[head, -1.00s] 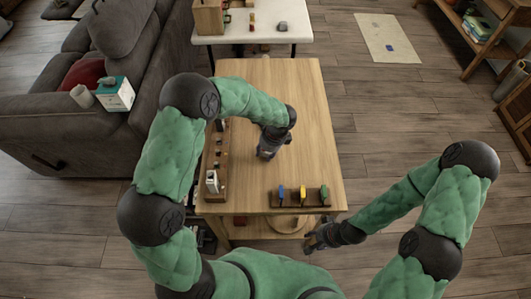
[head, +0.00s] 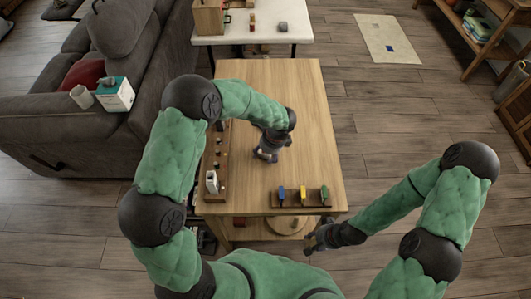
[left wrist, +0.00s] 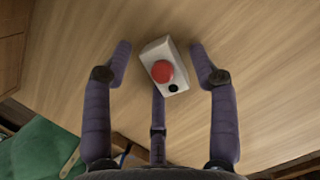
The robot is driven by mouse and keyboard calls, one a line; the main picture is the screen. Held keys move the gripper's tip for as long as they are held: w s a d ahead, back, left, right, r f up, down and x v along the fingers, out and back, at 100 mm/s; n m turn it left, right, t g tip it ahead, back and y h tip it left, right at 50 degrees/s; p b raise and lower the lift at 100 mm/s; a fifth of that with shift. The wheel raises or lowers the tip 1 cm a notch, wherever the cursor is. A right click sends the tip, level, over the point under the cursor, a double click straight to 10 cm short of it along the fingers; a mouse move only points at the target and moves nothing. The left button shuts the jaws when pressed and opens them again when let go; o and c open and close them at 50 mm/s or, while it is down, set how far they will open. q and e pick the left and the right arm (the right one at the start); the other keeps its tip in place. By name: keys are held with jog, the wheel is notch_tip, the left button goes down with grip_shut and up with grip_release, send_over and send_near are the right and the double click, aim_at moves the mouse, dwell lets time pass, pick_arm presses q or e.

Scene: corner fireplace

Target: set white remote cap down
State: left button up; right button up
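A white box with a round red button and a black dot (left wrist: 163,68) shows in the left wrist view, between the fingers of my left gripper (left wrist: 161,68). I take it for the white remote cap. It appears to rest on the wooden table (head: 300,110); gaps show between it and the two side fingers. The third finger points at its near edge, and I cannot tell whether they touch. In the head view my left gripper (head: 267,155) is low over the table's middle, and the box is hidden there. My right gripper (head: 311,243) is off the table's near right corner; its fingers are unclear.
A wooden rack (head: 220,160) with a white piece (head: 212,182) and small parts runs along the table's left edge. A front rack (head: 315,198) holds blue, yellow and green pieces. A white table (head: 270,35) stands behind.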

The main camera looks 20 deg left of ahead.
pick_arm(q)
jog(key=shift+r+p, duration=0.3)
jog(key=shift+r, duration=0.2)
jog(key=p+v, duration=0.5)
jog(key=v, duration=0.7)
jog(key=shift+r, duration=0.2)
